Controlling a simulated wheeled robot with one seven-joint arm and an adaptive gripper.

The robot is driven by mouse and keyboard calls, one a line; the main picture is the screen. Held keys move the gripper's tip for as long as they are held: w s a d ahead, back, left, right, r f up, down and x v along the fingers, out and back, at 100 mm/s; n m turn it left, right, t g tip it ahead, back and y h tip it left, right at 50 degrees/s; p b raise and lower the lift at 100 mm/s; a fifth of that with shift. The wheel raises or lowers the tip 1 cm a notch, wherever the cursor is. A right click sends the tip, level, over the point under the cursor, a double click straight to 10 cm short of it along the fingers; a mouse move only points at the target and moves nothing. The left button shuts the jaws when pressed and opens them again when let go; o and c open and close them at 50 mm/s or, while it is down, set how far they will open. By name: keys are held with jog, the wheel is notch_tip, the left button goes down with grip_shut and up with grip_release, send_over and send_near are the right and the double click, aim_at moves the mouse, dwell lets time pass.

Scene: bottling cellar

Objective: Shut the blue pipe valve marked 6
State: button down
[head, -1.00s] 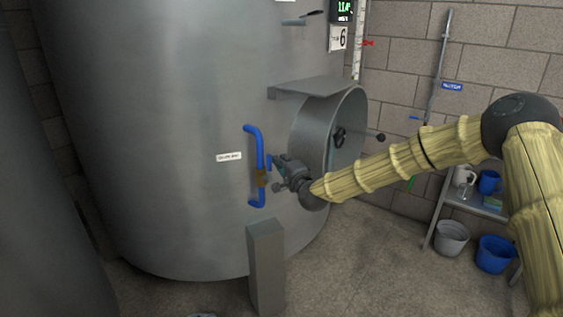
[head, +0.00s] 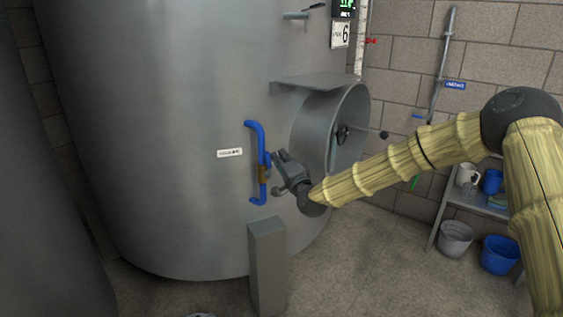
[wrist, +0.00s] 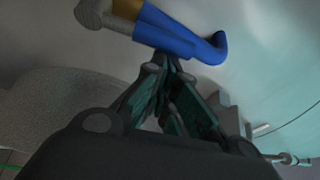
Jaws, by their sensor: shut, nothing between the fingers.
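The blue pipe (head: 255,135) stands upright on the front of the big steel tank (head: 170,130), bent in to the tank at top and bottom. Its brass valve body (head: 263,175) sits partway down, with a short blue lever (head: 268,158) beside the pipe on the right. My gripper (head: 275,156) is shut and empty, just right of the lever. In the wrist view the fingertips (wrist: 172,62) meet close below the blue parts (wrist: 180,38); I cannot tell whether they touch. The brass (wrist: 126,6) shows at the top edge. A sign with 6 (head: 340,34) hangs at the upper right.
A round manway (head: 350,120) with a shelf-like plate (head: 315,82) above it juts out right of my gripper. A grey post (head: 267,265) stands below the pipe. Buckets (head: 498,255) and a rack (head: 480,206) are at the right wall. Floor is free between.

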aim_at(270, 168)
jog(key=s+a+n+y+b, duration=0.1)
jog(key=n+b, duration=0.1)
jog(key=n, duration=0.1)
jog(key=s+a+f+n+y+b, duration=0.1)
jog(key=n+y+b, duration=0.1)
jog(key=n, duration=0.1)
jog(key=s+a+f+n+y+b, duration=0.1)
jog(key=s+n+y+b, duration=0.1)
jog(key=n, duration=0.1)
jog(key=shift+t+b, duration=0.3)
jog(key=shift+s+a+f+n+g+y+b, duration=0.35)
jog(key=shift+f+n+g+y+b, duration=0.45)
jog(key=shift+n, duration=1.35)
jog(key=shift+s+a+f+n+g+y+b, duration=0.35)
jog(key=shift+n+g+y+b, duration=0.55)
jog(key=shift+n+y, duration=0.85)
jog(key=shift+s+a+f+n+g+y+b, duration=0.2)
jog(key=shift+s+f+n+g+y+b, duration=0.6)
jog(key=shift+n, duration=1.7)
jog(key=shift+w, duration=0.25)
jog(key=shift+r, duration=0.1)
jog(key=s+d+f+p, duration=0.1)
jog(key=s+d+p, duration=0.2)
jog(key=s+d, duration=0.2)
jog(key=d, duration=0.2)
jog(key=shift+s+d, duration=0.25)
jog(key=shift+d, duration=0.1)
